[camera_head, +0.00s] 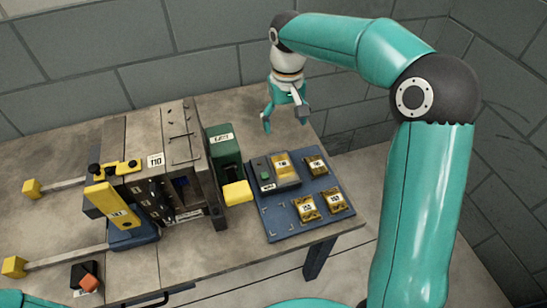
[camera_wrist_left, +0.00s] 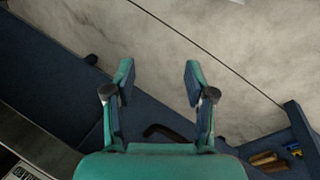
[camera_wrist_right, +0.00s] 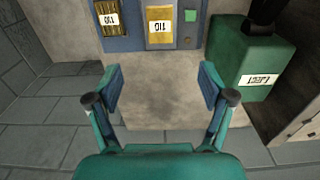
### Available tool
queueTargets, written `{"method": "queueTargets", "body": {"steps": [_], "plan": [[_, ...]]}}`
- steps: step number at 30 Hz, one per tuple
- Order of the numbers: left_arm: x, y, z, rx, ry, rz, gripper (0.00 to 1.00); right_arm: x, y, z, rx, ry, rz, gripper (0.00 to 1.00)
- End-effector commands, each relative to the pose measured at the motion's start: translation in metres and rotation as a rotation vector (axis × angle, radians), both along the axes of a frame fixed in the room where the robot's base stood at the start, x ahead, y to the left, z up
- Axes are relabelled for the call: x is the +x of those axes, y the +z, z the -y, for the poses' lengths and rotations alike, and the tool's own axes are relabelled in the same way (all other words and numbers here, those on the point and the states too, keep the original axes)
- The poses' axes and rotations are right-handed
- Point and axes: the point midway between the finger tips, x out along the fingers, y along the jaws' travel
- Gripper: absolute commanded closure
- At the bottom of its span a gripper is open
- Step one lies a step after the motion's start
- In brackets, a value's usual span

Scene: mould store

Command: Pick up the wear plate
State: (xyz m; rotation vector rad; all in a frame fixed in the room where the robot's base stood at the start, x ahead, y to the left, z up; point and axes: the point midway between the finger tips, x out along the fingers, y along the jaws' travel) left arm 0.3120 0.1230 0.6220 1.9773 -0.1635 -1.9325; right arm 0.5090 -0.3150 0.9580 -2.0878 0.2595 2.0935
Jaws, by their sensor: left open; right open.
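No part is clearly marked as the wear plate. Small yellow-gold labelled plates lie on a blue board (camera_head: 284,232) at the table's right: a front one (camera_head: 306,208), a front-right one (camera_head: 333,201), a back-right one (camera_head: 316,165), and one on a grey block with a green button (camera_head: 282,165). In the right wrist view, a yellow plate (camera_wrist_right: 160,28) and a darker gold one (camera_wrist_right: 110,18) show at the top. My right gripper (camera_head: 285,121) is open and empty above the table behind the board. My left gripper (camera_wrist_left: 159,80) is open and empty over a grey surface.
A large mould block (camera_head: 155,160) labelled 110 stands left of the board. A green labelled box (camera_head: 224,146) and a yellow block (camera_head: 237,192) sit between them. A yellow-handled part (camera_head: 112,207) stands at the mould's left. Grey block walls close off the back and right.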

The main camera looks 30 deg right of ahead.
Motion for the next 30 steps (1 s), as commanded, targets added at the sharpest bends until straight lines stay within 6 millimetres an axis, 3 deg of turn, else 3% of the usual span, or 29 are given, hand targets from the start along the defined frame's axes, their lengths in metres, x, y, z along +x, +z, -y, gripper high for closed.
{"method": "queueTargets", "body": {"steps": [5, 15, 26, 30], "plan": [[-0.001, -0.002, 0.000, 0.000, -0.001, -0.002, 0.45, 0.000, -0.025, -0.002, 0.000, 0.005, -0.006, 0.19], [-0.001, -0.004, 0.000, 0.000, -0.001, -0.002, 0.45, 0.002, -0.094, -0.004, 0.001, 0.010, -0.006, 0.19], [-0.001, -0.002, 0.000, 0.000, 0.000, -0.001, 0.45, 0.004, -0.122, -0.005, 0.001, 0.011, -0.004, 0.19], [-0.001, 0.002, 0.000, 0.000, 0.000, -0.001, 0.45, 0.006, -0.142, -0.004, 0.001, 0.013, -0.007, 0.19]]}}
